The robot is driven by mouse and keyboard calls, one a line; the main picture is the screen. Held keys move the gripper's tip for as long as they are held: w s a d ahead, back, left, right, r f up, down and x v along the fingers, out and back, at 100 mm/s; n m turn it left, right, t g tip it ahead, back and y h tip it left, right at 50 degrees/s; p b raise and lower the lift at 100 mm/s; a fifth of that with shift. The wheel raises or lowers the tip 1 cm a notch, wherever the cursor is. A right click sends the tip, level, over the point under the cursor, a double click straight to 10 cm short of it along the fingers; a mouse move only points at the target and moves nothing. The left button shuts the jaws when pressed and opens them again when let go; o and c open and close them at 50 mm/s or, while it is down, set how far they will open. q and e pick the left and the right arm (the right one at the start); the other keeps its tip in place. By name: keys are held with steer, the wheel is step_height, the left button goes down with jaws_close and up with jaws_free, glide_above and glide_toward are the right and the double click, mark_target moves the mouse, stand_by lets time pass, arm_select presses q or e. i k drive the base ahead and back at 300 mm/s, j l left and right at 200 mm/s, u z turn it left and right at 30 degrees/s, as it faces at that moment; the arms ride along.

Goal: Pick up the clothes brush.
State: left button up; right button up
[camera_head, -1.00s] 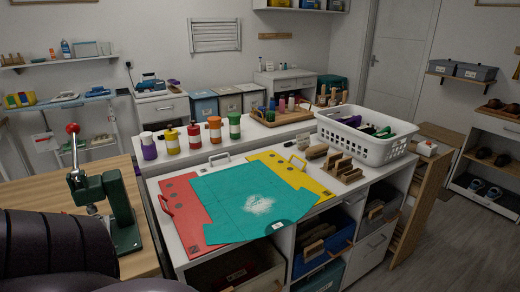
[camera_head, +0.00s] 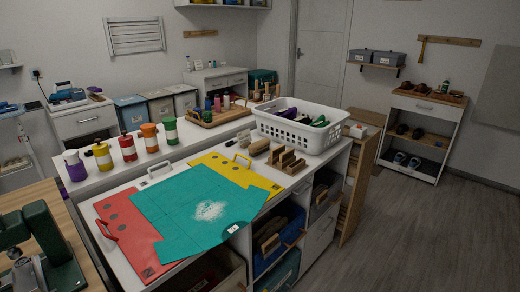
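A small brown wooden-backed object (camera_head: 259,147), which looks like a brush, lies on the white worktop behind the yellow board. It is too small to tell for sure that it is the clothes brush. A slotted wooden block holder (camera_head: 287,161) stands just to its right. Neither of my grippers shows in the head view.
A white basket (camera_head: 300,133) with coloured items stands behind the brown object. A teal sheet (camera_head: 180,212) lies over red (camera_head: 125,235) and yellow (camera_head: 235,170) boards. A green press (camera_head: 45,245) stands at lower left. Open floor (camera_head: 420,235) lies to the right.

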mark_target(259, 147)
steer(key=l+u, duration=0.1)
steer(key=u, duration=0.3)
steer(key=i+l+u, duration=0.1)
steer(key=u, duration=0.3)
steer(key=l+u, duration=0.2)
steer(key=u, duration=0.2)
steer(key=l+u, duration=0.55)
steer(key=l, duration=0.3)
steer(key=k+l+u, duration=0.1)
steer(key=l+u, duration=0.15)
steer(key=l, duration=1.3)
steer(key=k+l, duration=0.15)
steer(key=l, duration=0.5)
